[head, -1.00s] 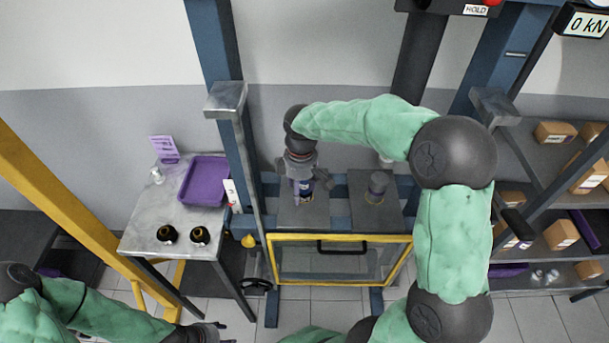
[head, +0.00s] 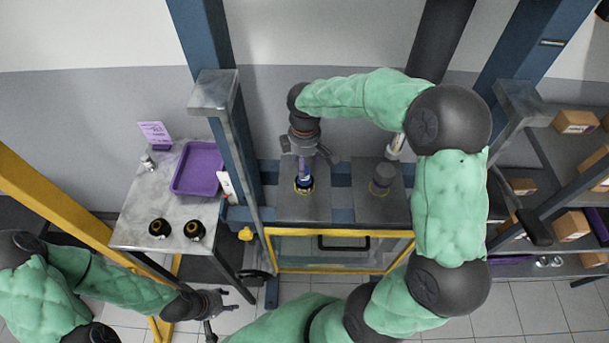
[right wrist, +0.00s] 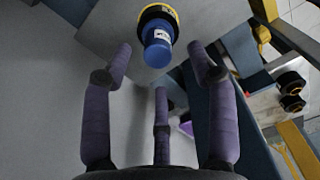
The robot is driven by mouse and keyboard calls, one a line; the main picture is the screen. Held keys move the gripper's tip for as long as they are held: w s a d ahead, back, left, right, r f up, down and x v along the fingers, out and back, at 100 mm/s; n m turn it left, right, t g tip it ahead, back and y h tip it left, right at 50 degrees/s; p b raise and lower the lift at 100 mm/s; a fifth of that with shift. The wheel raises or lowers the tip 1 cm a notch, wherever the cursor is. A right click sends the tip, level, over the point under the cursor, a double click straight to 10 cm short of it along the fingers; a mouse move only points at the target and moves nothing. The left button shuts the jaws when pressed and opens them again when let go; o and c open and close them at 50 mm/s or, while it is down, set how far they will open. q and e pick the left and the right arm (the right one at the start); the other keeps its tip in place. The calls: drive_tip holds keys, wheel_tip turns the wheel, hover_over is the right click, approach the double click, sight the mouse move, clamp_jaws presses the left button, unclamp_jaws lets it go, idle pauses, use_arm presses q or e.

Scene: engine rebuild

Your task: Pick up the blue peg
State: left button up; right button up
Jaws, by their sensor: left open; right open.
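The blue peg (right wrist: 157,45) stands in a black and yellow ring in the right wrist view. In the head view the peg (head: 304,183) sits on a grey block of the press, just below my right gripper (head: 305,165). My right gripper is open, and in the right wrist view its three purple fingers (right wrist: 160,72) are spread short of the peg, with nothing between them. My left gripper (head: 225,302) is open and empty, low in the head view, away from the peg.
A grey cylinder (head: 382,179) stands on the neighbouring block. A yellow-framed guard (head: 340,232) is in front, and blue press posts (head: 210,50) rise beside. A marble table (head: 135,215) at left holds a purple tray (head: 176,188) and two black round parts. Shelves with boxes stand at right.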

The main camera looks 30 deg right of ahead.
sight(307, 180)
drive_tip(key=f, duration=0.5)
drive_tip(key=shift+w+d+b, duration=0.1)
drive_tip(key=shift+w+b, duration=0.15)
drive_tip(key=shift+b, duration=0.1)
clamp_jaws()
